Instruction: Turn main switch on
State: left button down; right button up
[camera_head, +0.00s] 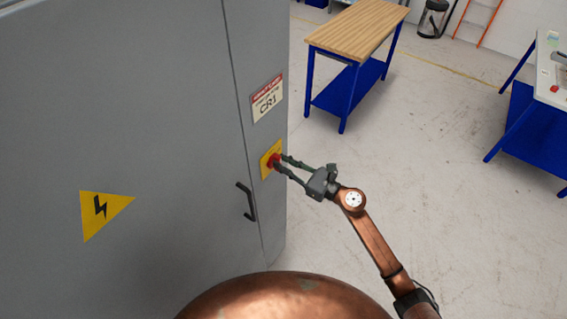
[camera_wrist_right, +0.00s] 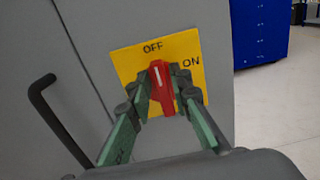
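The main switch is a red knob (camera_head: 274,161) on a yellow plate (camera_head: 265,165) on the side of a grey cabinet. In the right wrist view the red knob (camera_wrist_right: 162,88) carries a white mark pointing up towards OFF on the yellow plate (camera_wrist_right: 192,50); ON is to its right. My right gripper (camera_head: 281,163) is at the knob, with one finger on each side of it. In the wrist view the fingertips (camera_wrist_right: 163,92) lie close beside the knob; whether they press on it is unclear. My left gripper is not in view.
A wood-topped blue table (camera_head: 357,30) stands behind. Another blue workbench (camera_head: 530,125) is at right. Floor between is clear.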

grip_shut()
jog(key=shift+w+m, duration=0.1)
jog(key=shift+m, duration=0.2)
jog(key=shift+w+d+f+m+p, duration=0.25)
jog(key=shift+m+p, duration=0.75)
jog(key=shift+m, duration=1.85)
jog(key=shift+w+d+f+m+p, duration=0.25)
jog(key=shift+m+p, duration=0.7)
jog(key=shift+m, duration=1.95)
jog(key=shift+w+d+f+m+p, duration=0.1)
jog(key=shift+w+f+m+p, duration=0.25)
jog(key=shift+m+p, duration=1.6)
jog(key=shift+s+f+m+b, duration=0.1)
jog(key=shift+m+b, duration=0.8)
jog(key=shift+m, duration=0.2)
